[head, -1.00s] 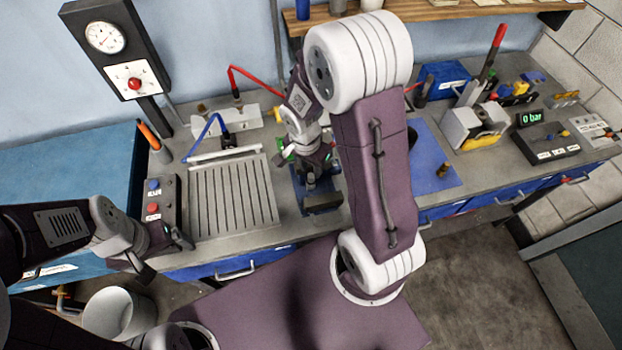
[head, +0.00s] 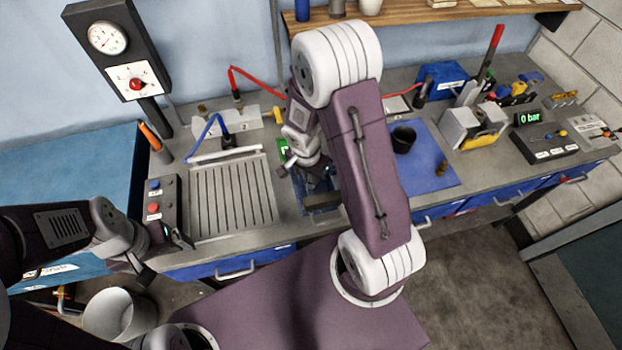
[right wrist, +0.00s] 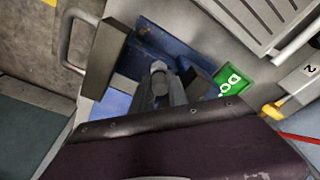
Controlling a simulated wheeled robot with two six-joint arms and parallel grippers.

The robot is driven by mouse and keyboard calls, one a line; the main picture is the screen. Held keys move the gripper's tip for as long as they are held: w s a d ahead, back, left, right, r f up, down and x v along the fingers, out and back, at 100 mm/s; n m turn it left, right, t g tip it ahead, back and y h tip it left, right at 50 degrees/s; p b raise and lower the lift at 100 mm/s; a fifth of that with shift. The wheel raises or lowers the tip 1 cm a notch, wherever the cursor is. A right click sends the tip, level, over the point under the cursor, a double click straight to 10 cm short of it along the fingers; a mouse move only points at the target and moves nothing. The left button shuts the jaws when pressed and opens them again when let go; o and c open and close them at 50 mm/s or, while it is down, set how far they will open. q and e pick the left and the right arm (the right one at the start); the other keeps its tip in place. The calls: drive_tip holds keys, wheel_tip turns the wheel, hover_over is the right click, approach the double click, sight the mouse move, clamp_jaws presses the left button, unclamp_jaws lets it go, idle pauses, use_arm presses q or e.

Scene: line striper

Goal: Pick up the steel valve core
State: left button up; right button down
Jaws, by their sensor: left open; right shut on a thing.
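My right gripper (right wrist: 160,88) is shut on a small grey metal piece with a rounded end (right wrist: 158,67), which looks like the steel valve core. It is held over or in the blue vise-like fixture (right wrist: 135,50); I cannot tell whether the piece touches it. In the head view, my right gripper (head: 318,176) is at the same blue fixture (head: 308,207), partly behind my own arm, and the core cannot be made out. My left gripper (head: 168,256) is open and empty in front of the bench, below the button box (head: 162,205).
A ribbed drain tray (head: 232,195) lies left of the fixture, beside a green label (right wrist: 235,80). On the right, a blue mat (head: 425,180) bears a black cup (head: 403,139) and a small brass part (head: 441,168).

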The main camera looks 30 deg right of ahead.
drive_tip(key=shift+r, duration=0.1)
drive_tip(key=shift+w+r, duration=0.15)
drive_tip(key=shift+r, duration=0.2)
drive_tip(key=r, duration=0.3)
drive_tip(key=shift+s+d+r, duration=0.2)
drive_tip(key=shift+d+r, duration=0.2)
drive_tip(key=s+d+r, duration=0.2)
drive_tip(key=d+r, duration=0.4)
drive_tip(key=d, duration=0.4)
drive_tip(key=shift+s+d+r, duration=0.2)
drive_tip(key=shift+s+d, duration=0.05)
drive_tip(key=shift+s, duration=0.05)
